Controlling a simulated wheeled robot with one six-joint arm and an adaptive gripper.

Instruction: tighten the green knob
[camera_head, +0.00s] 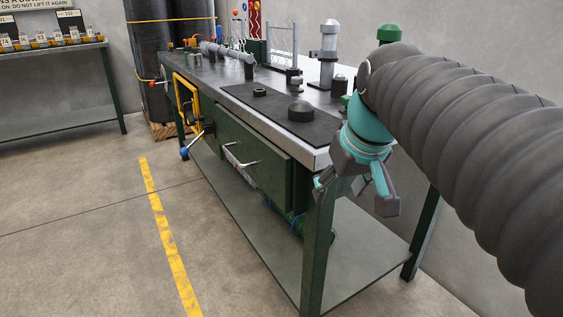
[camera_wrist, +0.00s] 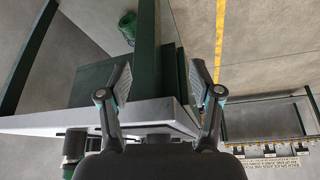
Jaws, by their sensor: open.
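A green knob-like cap (camera_head: 388,33) shows at the back right of the workbench (camera_head: 318,158), partly hidden behind my arm. A smaller green piece (camera_head: 345,100) shows at the bench's right end, beside my wrist; I cannot tell which one is the task's knob. My gripper (camera_head: 354,192) is open and empty, hanging off the bench's near right corner with its fingers pointing down. In the wrist view my gripper (camera_wrist: 161,82) has its fingers spread, with a green bench leg (camera_wrist: 147,35) seen between them.
A black mat (camera_head: 262,100) on the bench holds a dark round block (camera_head: 301,111). A grey post (camera_head: 328,50) stands behind it. A yellow frame (camera_head: 187,100) and blue-ended handle (camera_head: 190,148) stick out in front. Open floor (camera_head: 90,210) lies left.

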